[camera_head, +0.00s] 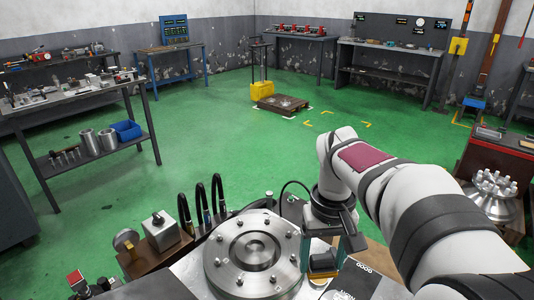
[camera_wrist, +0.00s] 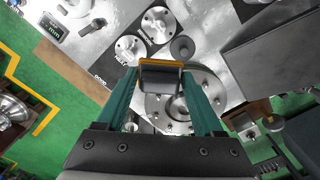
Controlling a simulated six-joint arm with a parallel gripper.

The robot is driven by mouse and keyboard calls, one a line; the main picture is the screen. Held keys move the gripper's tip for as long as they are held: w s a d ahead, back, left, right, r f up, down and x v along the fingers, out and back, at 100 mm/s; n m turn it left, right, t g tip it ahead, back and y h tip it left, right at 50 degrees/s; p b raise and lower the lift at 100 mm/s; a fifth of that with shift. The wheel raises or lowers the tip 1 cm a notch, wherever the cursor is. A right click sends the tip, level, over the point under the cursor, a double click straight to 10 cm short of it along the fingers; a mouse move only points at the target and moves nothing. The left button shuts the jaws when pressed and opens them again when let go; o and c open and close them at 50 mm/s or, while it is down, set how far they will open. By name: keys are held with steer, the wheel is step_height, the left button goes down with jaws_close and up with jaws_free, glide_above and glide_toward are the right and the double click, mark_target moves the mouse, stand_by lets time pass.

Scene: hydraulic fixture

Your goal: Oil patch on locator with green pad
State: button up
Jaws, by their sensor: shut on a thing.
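My gripper (camera_head: 322,262) is low at the right side of the round steel fixture (camera_head: 229,264). It is shut on a dark block with a yellow edge (camera_wrist: 160,76), held between the two teal fingers in the wrist view. The block's yellow edge also shows in the head view (camera_head: 323,274). I cannot make out any green on the block. The fixture, a bolted disc with a central bore, lies partly behind the right finger in the wrist view (camera_wrist: 206,84). No oil patch can be made out, and which part is the locator is unclear.
Two flanged steel parts (camera_wrist: 130,48) (camera_wrist: 160,25) sit near a dark grey round piece (camera_wrist: 182,47) on the plate. Dark curved hoses (camera_head: 184,215) and a metal block (camera_head: 160,231) stand left of the fixture. The green floor beyond is mostly open.

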steer(key=shift+m, duration=0.6)
steer(key=shift+s+d+f, duration=1.6)
steer(key=shift+d+f, duration=1.7)
steer(key=shift+f, duration=0.5)
steer(key=shift+s+d+f, duration=1.6)
steer(key=shift+d+f, duration=1.75)
steer(key=shift+f, duration=0.45)
steer(key=shift+s+d+f, duration=1.6)
steer(key=shift+d+f, duration=1.7)
steer(key=shift+f, duration=0.5)
steer(key=shift+f, duration=1)
steer(key=shift+s+d+r, duration=0.1)
steer(key=shift+s+d, duration=2.4)
steer(key=shift+f, duration=0.2)
jaws_close()
steer(key=shift+w+a, duration=2.5)
steer(key=shift+a, duration=0.05)
